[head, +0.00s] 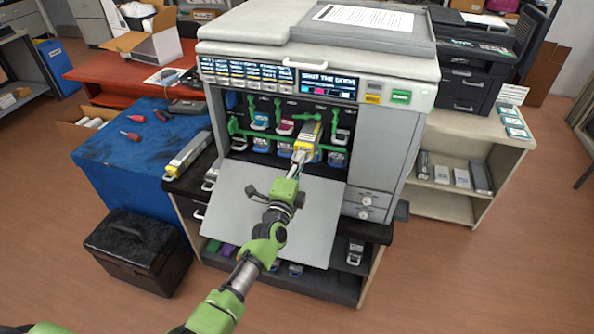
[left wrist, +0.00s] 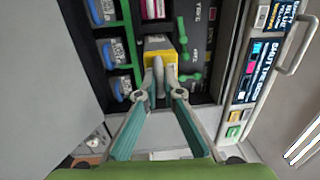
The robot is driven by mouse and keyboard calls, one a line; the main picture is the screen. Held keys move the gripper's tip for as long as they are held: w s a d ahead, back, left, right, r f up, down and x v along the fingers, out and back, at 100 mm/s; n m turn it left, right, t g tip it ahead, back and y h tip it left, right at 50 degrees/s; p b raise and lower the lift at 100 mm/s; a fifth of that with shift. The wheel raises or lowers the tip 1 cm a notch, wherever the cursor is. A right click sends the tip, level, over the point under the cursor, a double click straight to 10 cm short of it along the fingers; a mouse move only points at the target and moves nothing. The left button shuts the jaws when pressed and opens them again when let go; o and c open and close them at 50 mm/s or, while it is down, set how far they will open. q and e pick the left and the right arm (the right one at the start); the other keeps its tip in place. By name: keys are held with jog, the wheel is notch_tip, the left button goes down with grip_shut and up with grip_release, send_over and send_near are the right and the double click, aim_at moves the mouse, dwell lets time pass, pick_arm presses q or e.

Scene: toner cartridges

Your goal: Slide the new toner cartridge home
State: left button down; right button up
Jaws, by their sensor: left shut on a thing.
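The toner cartridge (head: 308,137), with a yellow end, points into the open front bay of the printer (head: 388,140). My left gripper (head: 299,163) is shut on its near end, in front of the bay. In the left wrist view the gripper (left wrist: 160,76) closes on the yellow end of the cartridge (left wrist: 158,46), and the grey body reaches in among the slots. How deep it sits is hard to tell. The folded-down front door (head: 240,208) lies below my arm. My right gripper is not in view.
Another grey and yellow cartridge (head: 188,150) lies at the left of the printer. Blue-ended cartridges (head: 261,144) and green levers (head: 278,112) crowd the bay. A blue table (head: 110,165) and a black box (head: 138,250) stand left; shelves (head: 455,205) stand right.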

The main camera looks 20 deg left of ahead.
pick_arm(q)
jog(key=w+b, duration=0.2)
jog(key=w, duration=0.2)
jog(key=shift+w+d, duration=0.1)
jog(key=w+b, duration=0.4)
jog(key=shift+w+d, duration=0.1)
jog(key=shift+w, duration=0.2)
jog(key=shift+w+b, duration=0.55)
jog(key=shift+r, duration=0.1)
jog(key=c, duration=2.1)
grip_release()
jog(key=o, duration=0.4)
jog(key=shift+f, duration=0.35)
jog(key=shift+r, duration=0.1)
jog(key=shift+r, duration=0.15)
